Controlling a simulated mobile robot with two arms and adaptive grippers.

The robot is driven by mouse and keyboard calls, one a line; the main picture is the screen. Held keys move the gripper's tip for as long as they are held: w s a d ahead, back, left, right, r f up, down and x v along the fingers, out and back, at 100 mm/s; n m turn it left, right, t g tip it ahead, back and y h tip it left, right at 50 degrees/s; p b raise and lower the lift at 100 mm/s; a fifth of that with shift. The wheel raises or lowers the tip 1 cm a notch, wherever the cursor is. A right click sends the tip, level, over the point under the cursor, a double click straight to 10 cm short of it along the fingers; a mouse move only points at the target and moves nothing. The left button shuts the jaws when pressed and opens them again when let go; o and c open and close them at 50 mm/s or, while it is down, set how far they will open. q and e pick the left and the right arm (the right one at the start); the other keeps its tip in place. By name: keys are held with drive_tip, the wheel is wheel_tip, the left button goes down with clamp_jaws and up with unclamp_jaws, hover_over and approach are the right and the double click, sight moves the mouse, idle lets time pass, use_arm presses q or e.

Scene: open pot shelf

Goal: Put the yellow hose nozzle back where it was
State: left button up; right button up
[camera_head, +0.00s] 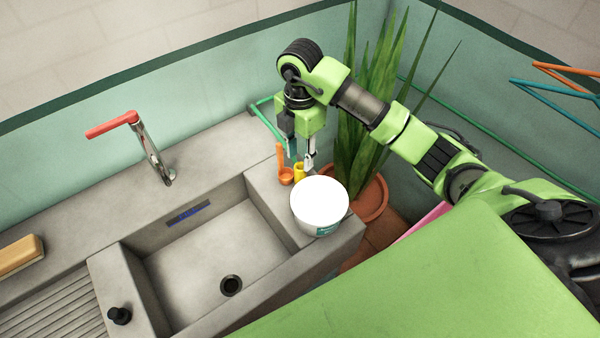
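The yellow hose nozzle (299,172) stands on the concrete counter right of the sink, partly hidden behind a white tub. My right gripper (302,160) points down directly above and around the nozzle's top. Its fingers are apart at this height, but whether the tips touch the nozzle is too small to tell. My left gripper is not in view.
An orange fitting (284,175) stands close left of the nozzle, and the white tub (320,205) stands close in front. A potted plant (375,110) is at the right. The sink (215,255) is empty.

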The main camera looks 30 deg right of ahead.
sight(298, 174)
drive_tip(key=f, duration=0.1)
drive_tip(key=f+p, duration=0.1)
drive_tip(key=f, duration=0.1)
drive_tip(key=f+p, duration=0.1)
drive_tip(key=f, duration=0.1)
drive_tip(key=shift+a+f, duration=0.2)
drive_tip(key=shift+a, duration=0.1)
drive_tip(key=shift+f, duration=0.25)
clamp_jaws()
